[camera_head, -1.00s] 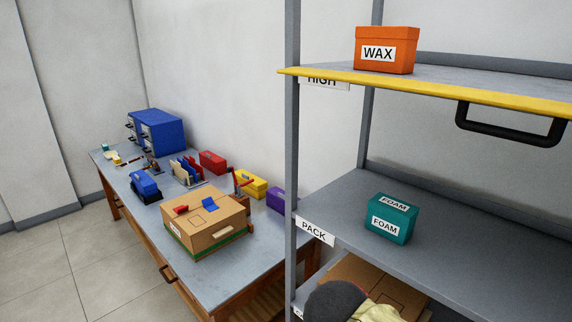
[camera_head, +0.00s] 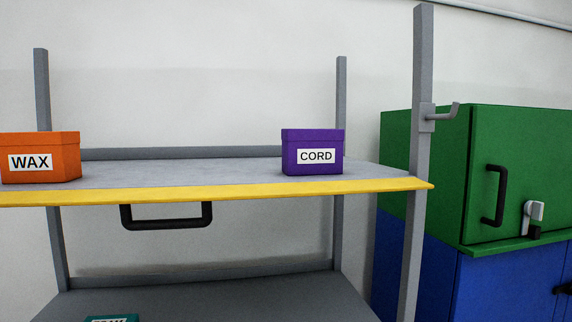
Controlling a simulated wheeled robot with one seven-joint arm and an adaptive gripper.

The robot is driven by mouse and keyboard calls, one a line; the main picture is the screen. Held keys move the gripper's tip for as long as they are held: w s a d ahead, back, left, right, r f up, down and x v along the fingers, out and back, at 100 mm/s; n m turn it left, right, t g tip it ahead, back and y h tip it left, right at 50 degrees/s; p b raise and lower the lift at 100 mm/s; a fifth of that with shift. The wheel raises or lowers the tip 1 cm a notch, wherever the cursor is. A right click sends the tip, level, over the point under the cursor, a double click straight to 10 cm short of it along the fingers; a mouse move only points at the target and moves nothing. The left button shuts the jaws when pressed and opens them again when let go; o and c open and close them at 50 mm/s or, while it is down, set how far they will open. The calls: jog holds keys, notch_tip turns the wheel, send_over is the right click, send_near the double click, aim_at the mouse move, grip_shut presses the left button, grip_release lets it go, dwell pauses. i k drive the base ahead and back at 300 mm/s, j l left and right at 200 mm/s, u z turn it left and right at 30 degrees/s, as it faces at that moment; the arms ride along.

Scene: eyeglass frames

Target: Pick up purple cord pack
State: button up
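The purple cord pack (camera_head: 313,152) is a small box with a white label reading CORD. It stands upright on the right part of the high shelf (camera_head: 200,173), close to the yellow front edge. Nothing covers it from this side. My gripper is not in view, so its place relative to the pack is not shown.
An orange WAX box (camera_head: 40,157) stands at the left of the same shelf. A black handle (camera_head: 166,227) hangs under the yellow edge. A grey post (camera_head: 421,160) with a hook rises right of the shelf. A green cabinet (camera_head: 520,170) stands beyond it. The shelf between the boxes is clear.

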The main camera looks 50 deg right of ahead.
aim_at(306, 152)
jog(key=l+z, duration=0.1)
jog(key=z, duration=0.3)
jog(key=l+z, duration=0.1)
jog(key=z, duration=0.3)
jog(key=l+z, duration=0.1)
jog(key=z, duration=0.3)
